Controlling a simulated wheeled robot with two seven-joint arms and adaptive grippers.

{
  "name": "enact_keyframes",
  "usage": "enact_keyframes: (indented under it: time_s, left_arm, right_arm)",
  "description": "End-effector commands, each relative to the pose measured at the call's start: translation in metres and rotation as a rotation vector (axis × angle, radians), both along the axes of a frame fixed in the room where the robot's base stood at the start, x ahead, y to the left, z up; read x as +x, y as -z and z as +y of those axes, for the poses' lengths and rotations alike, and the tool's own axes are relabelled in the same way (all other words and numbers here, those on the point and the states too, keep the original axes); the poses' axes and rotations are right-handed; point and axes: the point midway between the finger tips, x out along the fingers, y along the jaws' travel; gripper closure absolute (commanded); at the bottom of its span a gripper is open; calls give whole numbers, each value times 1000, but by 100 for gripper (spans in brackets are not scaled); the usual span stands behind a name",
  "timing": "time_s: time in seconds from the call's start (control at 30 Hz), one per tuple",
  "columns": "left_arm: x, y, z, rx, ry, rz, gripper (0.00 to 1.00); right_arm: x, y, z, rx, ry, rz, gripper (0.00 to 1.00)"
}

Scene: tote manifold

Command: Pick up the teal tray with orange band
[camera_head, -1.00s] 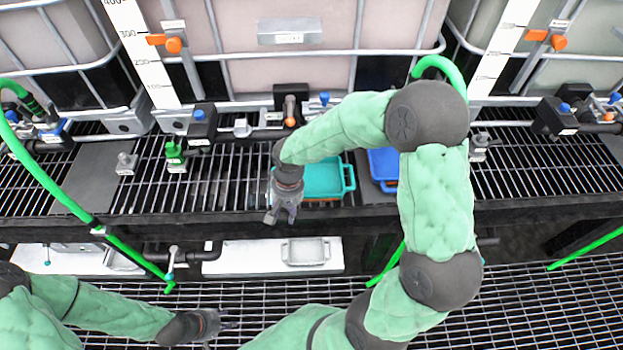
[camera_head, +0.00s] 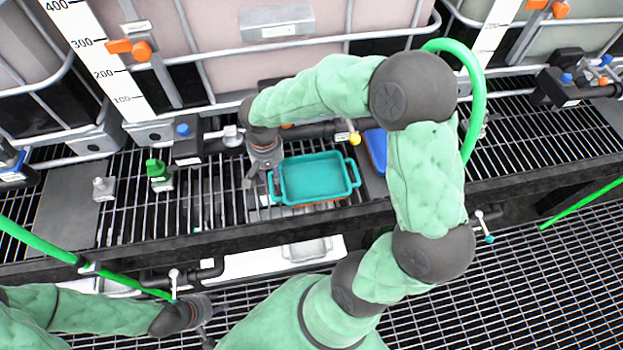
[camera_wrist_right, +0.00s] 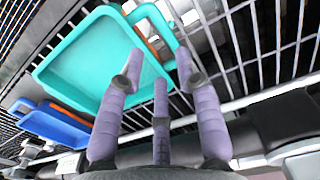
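The teal tray (camera_head: 316,175) lies on the slatted grating shelf, with an orange edge showing under its front rim. It fills the upper left of the right wrist view (camera_wrist_right: 85,62), where its near handle (camera_wrist_right: 150,22) shows. My right gripper (camera_head: 262,188) is at the tray's left end, pointing down beside that handle. In the right wrist view my right gripper (camera_wrist_right: 157,72) has its purple fingers spread, with the tray's rim and handle just beyond the tips. I cannot tell whether they touch. My left gripper (camera_head: 207,322) is low over the floor grating, too small to judge.
A blue tray (camera_head: 376,150) lies just right of the teal one and shows in the right wrist view (camera_wrist_right: 55,127). A green valve piece (camera_head: 157,170) stands on the shelf to the left. Pipes and large caged tanks (camera_head: 280,45) close off the back.

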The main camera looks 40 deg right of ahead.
Motion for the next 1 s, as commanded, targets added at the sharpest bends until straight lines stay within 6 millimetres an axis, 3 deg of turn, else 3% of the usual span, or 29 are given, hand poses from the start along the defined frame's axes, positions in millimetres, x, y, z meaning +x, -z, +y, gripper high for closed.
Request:
enact_keyframes:
  time_s: [0.1,0.37,0.7,0.97,1.0]
  left_arm:
    - [0,10,0,0,0,0,60]
    - [1,17,0,0,0,-1,60]
    - [1,40,0,0,0,-1,60]
    - [1,40,0,0,0,-1,60]
    - [1,40,0,0,0,-1,60]
  right_arm:
    - [0,23,0,0,-1,4,66]
    - [1,38,1,0,-1,0,66]
    - [3,81,2,1,-1,2,66]
    - [3,82,2,1,-1,-1,66]
    - [3,82,2,1,-1,-1,75]
